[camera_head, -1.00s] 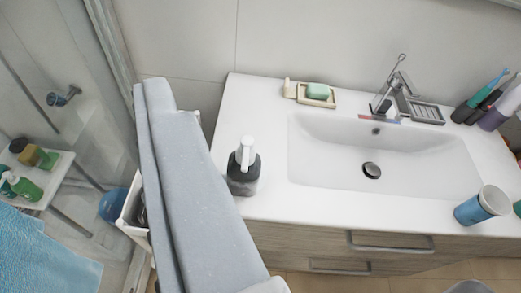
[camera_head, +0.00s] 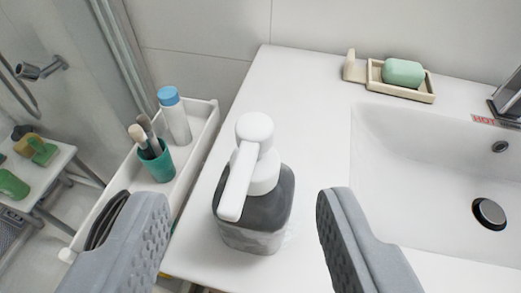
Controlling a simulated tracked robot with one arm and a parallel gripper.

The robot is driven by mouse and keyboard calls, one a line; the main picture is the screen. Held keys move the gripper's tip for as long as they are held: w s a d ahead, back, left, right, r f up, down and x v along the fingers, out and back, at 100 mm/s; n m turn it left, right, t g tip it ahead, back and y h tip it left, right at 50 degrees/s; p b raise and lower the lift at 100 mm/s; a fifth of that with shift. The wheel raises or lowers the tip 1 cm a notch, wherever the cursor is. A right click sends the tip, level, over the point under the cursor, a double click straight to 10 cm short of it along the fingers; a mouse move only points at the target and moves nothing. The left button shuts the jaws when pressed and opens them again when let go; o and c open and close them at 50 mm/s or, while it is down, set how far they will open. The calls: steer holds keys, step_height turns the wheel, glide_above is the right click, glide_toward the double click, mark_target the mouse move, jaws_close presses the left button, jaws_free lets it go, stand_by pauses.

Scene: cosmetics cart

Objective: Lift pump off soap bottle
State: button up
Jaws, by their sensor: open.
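The soap bottle (camera_head: 252,218) is dark grey and see-through, and stands upright near the left edge of the white counter. Its white pump (camera_head: 250,165) sits on top, with the nozzle pointing down-left in the picture, toward me. My gripper (camera_head: 236,225) is open, with one grey finger on each side of the bottle in the picture. Gaps show between both fingers and the bottle, and I see no contact. The bottle and pump are not hidden by the fingers.
The white cart (camera_head: 205,135) stands left of the counter, holding a teal cup (camera_head: 158,165) with brushes and a blue-capped bottle (camera_head: 175,118). A soap dish (camera_head: 412,92) with green soap (camera_head: 404,73) lies behind. The sink (camera_head: 430,170) is at right.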

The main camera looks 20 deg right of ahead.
mark_target(255, 127)
steer(key=x, duration=0.5)
steer(key=shift+w+d+f, duration=0.1)
steer(key=shift+w+f, duration=0.05)
steer(key=shift+w, duration=0.1)
steer(key=shift+d+x, duration=0.15)
steer(key=shift+x, duration=0.9)
steer(key=shift+d+x, duration=0.1)
steer(key=shift+x, duration=1)
steer(key=shift+w+d+f, duration=0.1)
steer(key=shift+w+f, duration=0.1)
steer(key=shift+w, duration=0.05)
jaws_close()
